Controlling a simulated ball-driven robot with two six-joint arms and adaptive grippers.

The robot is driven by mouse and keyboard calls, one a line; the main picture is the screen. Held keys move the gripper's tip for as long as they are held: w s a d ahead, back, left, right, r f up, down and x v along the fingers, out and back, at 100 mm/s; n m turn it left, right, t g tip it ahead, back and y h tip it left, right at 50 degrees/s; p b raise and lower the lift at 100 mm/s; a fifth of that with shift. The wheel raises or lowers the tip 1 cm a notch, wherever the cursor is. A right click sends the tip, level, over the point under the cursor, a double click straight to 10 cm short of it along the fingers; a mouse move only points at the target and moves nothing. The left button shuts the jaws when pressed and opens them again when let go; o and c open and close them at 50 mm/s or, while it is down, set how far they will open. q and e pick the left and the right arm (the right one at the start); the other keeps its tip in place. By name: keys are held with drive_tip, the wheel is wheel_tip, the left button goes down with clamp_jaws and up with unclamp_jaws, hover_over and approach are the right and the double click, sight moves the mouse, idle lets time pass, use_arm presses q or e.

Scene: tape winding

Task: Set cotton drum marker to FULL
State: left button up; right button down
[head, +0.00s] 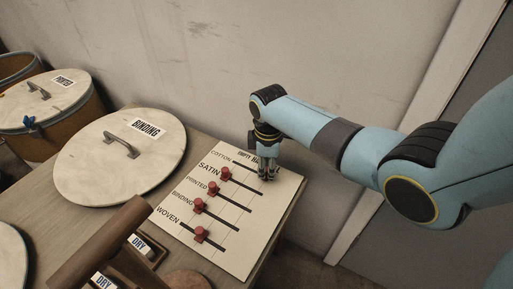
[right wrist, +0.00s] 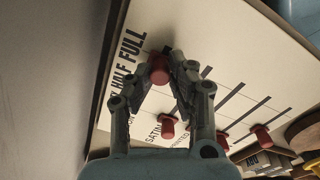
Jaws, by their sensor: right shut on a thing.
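The pale marker board (head: 241,250) lies on the table, with rows labelled cotton, satin, printed, binding and woven. My right gripper (head: 268,177) points down at the right part of the top cotton row. It is shut on the red cotton marker (right wrist: 158,70), which sits between the fingertips in the right wrist view, beside the printed word FULL (right wrist: 132,46). In the head view my gripper hides this marker and part of the EMPTY/HALF/FULL heading. The satin marker (head: 225,173), printed marker (head: 214,188), binding marker (head: 198,205) and woven marker (head: 200,234) stand on their tracks.
A round lid labelled BINDING (head: 90,165) lies left of the board. A drum labelled PRINTED (head: 40,105) stands farther left. Brown handled blocks marked DRY (head: 139,242) are at the front. The wall is close behind the board.

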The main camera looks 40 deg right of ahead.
drive_tip(key=shift+s+d, duration=0.1)
drive_tip(key=shift+s, duration=0.3)
drive_tip(key=c, duration=1.2)
unclamp_jaws()
drive_tip(key=shift+o, duration=0.2)
wheel_tip(320, 180, up, 12)
drive_tip(key=shift+s, duration=0.2)
drive_tip(key=s+f+m, duration=0.3)
drive_tip(key=s+f, duration=0.8)
drive_tip(key=s, duration=0.3)
drive_tip(key=s+a+f+m, duration=0.1)
drive_tip(key=s+f+m, duration=0.2)
drive_tip(key=s+f, duration=0.8)
drive_tip(key=s+a+f+m, duration=0.1)
drive_tip(key=s+f+m, duration=0.2)
drive_tip(key=s+f, duration=0.8)
drive_tip(key=s, duration=0.7)
drive_tip(key=shift+s+f+h, duration=0.3)
drive_tip(key=shift+s, duration=0.1)
